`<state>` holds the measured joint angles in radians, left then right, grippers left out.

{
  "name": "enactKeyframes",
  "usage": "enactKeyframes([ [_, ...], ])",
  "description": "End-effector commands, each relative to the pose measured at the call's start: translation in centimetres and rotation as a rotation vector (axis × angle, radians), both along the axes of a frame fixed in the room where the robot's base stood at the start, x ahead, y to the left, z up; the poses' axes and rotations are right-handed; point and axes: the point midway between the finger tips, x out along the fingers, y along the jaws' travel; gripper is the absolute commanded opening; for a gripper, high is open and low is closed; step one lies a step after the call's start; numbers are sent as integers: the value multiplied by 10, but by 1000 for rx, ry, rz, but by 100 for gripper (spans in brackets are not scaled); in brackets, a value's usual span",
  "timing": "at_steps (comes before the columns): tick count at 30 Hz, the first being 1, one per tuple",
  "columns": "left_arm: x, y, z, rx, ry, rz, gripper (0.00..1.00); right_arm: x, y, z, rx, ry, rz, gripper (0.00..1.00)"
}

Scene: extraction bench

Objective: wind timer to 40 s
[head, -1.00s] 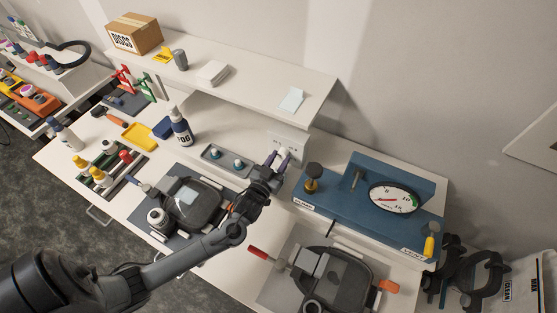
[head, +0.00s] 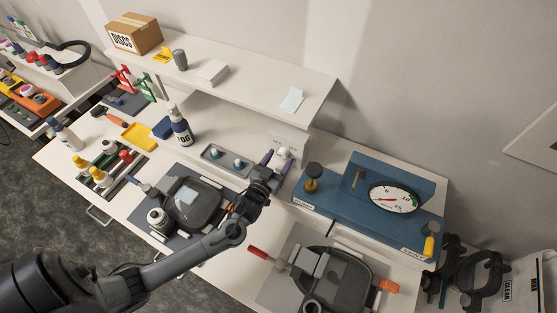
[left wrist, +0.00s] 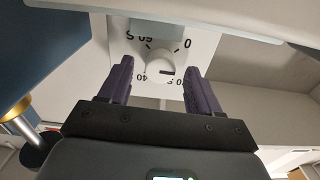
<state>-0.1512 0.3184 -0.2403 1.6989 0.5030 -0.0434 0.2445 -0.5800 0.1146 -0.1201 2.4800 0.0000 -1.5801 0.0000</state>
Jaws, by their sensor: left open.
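The timer is a white panel (head: 287,141) under the shelf, with a round white knob (left wrist: 161,63). In the left wrist view its scale is upside down, with 0, 60 S, 40 and a partly hidden 20 S around the knob. A small dark mark sits on the knob's lower edge in that view; I cannot read the exact setting. My left gripper (head: 276,161) is open in front of the panel. Its purple fingers (left wrist: 160,82) stand on either side of the knob with visible gaps, not gripping it. My right gripper is not in view.
The shelf (head: 230,72) overhangs the panel. A blue unit (head: 345,210) with a round gauge (head: 393,197) and a black-topped knob (head: 313,178) stands close on the right. A tray (head: 222,163) with small white-and-blue items lies to the left.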

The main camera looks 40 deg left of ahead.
Motion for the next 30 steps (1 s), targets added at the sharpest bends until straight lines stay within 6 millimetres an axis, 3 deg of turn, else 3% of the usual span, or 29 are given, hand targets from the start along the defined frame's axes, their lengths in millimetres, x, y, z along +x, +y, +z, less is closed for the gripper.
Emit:
enactKeyframes([
  [5,-16,-4,-2,-1,2,0,63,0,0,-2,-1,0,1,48],
  [18,-85,-20,-2,-1,2,1,63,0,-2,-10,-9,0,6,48],
  [24,-101,-23,-1,-1,1,0,63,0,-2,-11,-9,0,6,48],
  [30,-104,-24,0,0,-1,0,63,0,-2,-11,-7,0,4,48],
])
